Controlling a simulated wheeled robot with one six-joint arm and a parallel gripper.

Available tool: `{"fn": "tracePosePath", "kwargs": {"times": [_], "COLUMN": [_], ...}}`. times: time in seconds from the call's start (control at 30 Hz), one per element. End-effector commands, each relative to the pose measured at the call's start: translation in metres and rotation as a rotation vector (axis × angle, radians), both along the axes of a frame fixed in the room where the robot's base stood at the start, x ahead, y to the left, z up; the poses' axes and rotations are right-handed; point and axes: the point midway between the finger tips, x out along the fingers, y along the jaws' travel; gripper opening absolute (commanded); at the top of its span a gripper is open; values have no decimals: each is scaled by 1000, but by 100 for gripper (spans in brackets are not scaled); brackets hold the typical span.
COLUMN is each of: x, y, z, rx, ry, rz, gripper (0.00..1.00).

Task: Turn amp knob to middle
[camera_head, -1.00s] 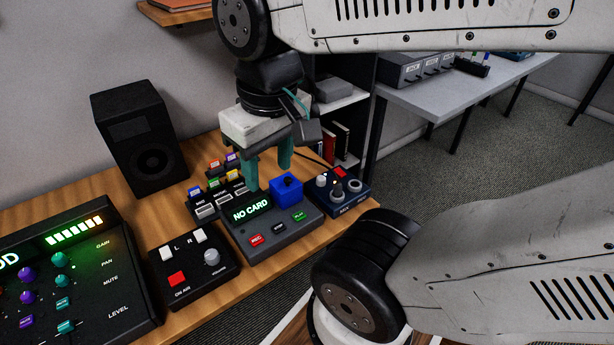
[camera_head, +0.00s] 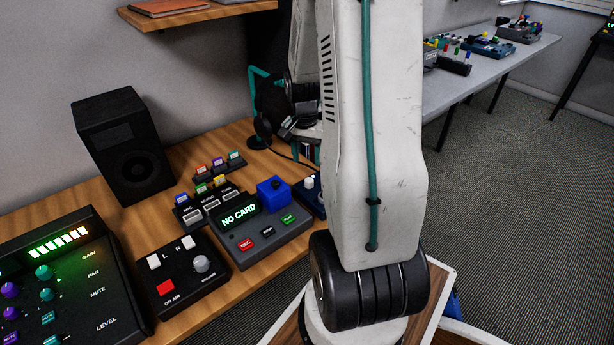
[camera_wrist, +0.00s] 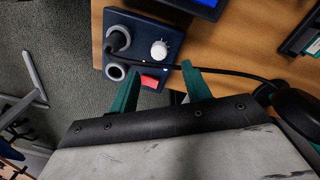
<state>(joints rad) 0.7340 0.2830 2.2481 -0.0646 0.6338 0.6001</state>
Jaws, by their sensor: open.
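The amp is a dark blue box (camera_wrist: 135,25), seen from above in the wrist view. Its white knob (camera_wrist: 158,50) stands beside two round sockets, and a black plug (camera_wrist: 118,38) sits in one of them. A red switch (camera_wrist: 150,81) is near its lower edge. In the head view only the amp's left edge (camera_head: 310,200) and white knob (camera_head: 309,183) show; my arm hides the rest. My gripper (camera_wrist: 160,82) is open, with its teal fingertips apart around the amp's lower edge in the picture. It is empty, and the knob lies beyond the fingertips. I cannot tell the knob's pointer direction.
A black cable (camera_wrist: 225,75) runs from the amp across the wooden desk (camera_head: 185,240). A card recorder (camera_head: 240,238) reading "NO CARD", with a blue block (camera_head: 273,195), stands left of the amp. A switch box (camera_head: 185,272), mixer (camera_head: 70,285) and speaker (camera_head: 125,150) are farther left.

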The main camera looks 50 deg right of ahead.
Motion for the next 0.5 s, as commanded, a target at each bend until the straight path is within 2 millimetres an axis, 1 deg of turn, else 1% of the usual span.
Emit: {"fn": "tracePosePath", "kwargs": {"times": [0.03, 0.17, 0.4, 0.5], "x": [-1, -2, -4, -4], "y": [-3, -5, -4, -4], "z": [-5, -20, -58, -71], "rx": [1, 2, 4, 3], "ry": [1, 3, 3, 3], "rz": [-11, -18, -16, -15], "gripper": [48, 48, 48, 48]}}
